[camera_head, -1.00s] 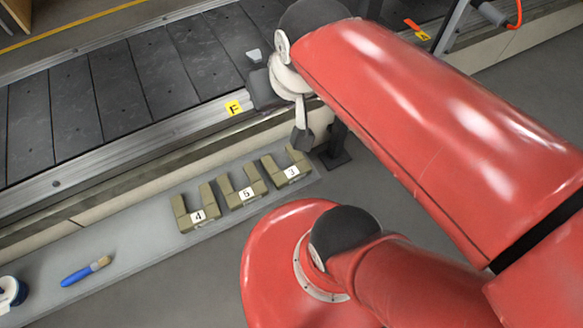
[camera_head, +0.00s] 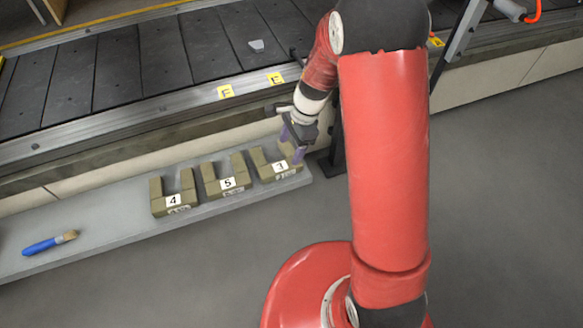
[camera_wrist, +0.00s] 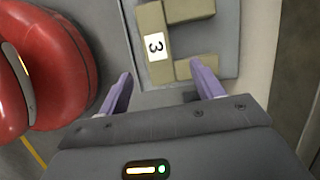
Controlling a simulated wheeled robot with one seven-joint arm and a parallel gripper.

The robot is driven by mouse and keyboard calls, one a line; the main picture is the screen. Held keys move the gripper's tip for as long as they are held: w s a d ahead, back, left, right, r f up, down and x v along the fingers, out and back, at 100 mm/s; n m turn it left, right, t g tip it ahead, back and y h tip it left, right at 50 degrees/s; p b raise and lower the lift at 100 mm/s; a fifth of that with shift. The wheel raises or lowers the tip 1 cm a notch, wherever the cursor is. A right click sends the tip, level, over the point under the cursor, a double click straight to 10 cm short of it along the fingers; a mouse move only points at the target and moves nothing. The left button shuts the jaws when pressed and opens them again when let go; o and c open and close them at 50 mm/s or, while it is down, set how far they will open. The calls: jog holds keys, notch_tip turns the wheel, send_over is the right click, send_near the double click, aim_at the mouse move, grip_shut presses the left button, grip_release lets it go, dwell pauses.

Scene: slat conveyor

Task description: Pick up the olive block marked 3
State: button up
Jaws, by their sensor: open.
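The olive block marked 3 (camera_head: 277,168) is U-shaped and sits at the right end of a grey shelf, in front of the conveyor. It also shows at the top of the wrist view (camera_wrist: 155,66), its label turned sideways. My gripper (camera_head: 292,155) is open over the right part of this block. In the wrist view the two purple fingertips (camera_wrist: 165,86) are spread, with the block's near arm and a strip of shelf beyond and between them. I cannot tell whether the right fingertip touches the block. Nothing is held.
Similar olive blocks marked 5 (camera_head: 228,184) and 4 (camera_head: 173,201) stand to the left on the shelf (camera_head: 110,232). A blue-handled brush (camera_head: 47,243) lies further left. The slat conveyor (camera_head: 120,70) runs behind, with yellow tags on its rail. A dark post stands right of the shelf.

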aim_at(281, 166)
jog(key=shift+f, duration=0.6)
jog(key=shift+b+x, duration=0.3)
jog(key=shift+x, duration=0.65)
jog(key=x, duration=0.1)
jog(key=b+x, duration=0.1)
jog(key=x, duration=0.1)
jog(key=a+x, duration=0.1)
jog(key=x, duration=0.1)
jog(key=shift+s, duration=0.3)
jog(key=shift+r, duration=0.15)
jog(key=c, duration=1.4)
